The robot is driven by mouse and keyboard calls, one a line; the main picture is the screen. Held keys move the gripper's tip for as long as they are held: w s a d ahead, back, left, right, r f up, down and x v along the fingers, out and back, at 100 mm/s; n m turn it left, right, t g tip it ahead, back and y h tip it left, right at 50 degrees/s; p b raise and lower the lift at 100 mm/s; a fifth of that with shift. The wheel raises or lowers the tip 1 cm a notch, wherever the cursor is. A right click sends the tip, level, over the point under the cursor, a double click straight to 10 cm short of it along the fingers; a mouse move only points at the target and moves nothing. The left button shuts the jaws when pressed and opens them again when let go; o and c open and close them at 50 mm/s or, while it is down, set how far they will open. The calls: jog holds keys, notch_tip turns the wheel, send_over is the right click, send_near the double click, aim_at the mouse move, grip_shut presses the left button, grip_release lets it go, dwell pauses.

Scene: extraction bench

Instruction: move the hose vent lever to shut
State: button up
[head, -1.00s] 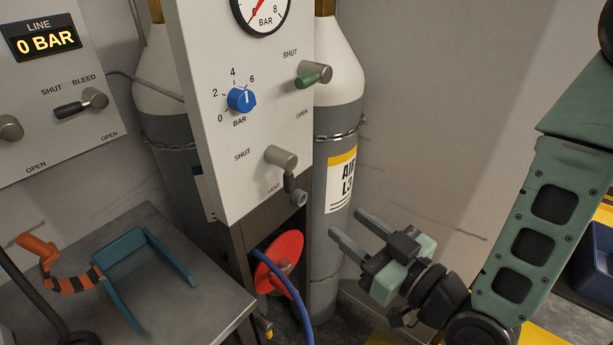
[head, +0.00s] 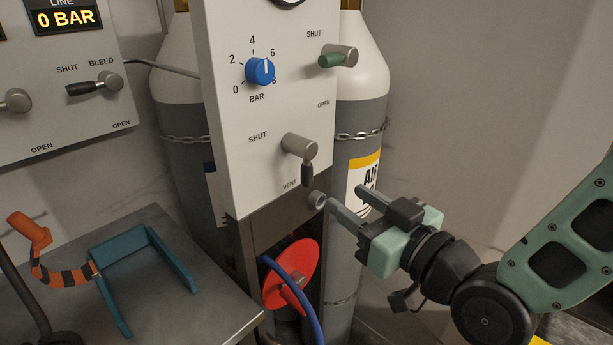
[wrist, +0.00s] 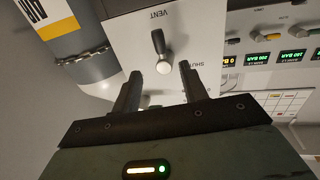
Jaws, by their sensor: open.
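The hose vent lever (head: 307,174) is a short black handle on a grey hub (head: 299,146), low on the pale panel (head: 268,115). It points down toward the VENT label; the SHUT label is up and left of the hub. In the wrist view the lever (wrist: 158,42) points toward VENT, and its pale hub (wrist: 165,67) appears between the fingertips. My gripper (head: 348,198) is open and empty, below and right of the lever in the head view, apart from it. Its fingers (wrist: 160,74) also show in the wrist view.
A green-handled lever (head: 331,60) and a blue knob (head: 260,71) are higher on the panel. A grey fitting (head: 317,200) sits close to my fingertips. Below are a red disc (head: 300,262) and blue hose (head: 304,296). Chained cylinders (head: 362,110) stand behind. A bench (head: 200,305) is at left.

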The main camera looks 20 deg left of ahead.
aim_at(311, 173)
jog(key=p+x, duration=0.2)
jog(key=x, duration=1)
jog(key=shift+a, duration=0.1)
grip_shut()
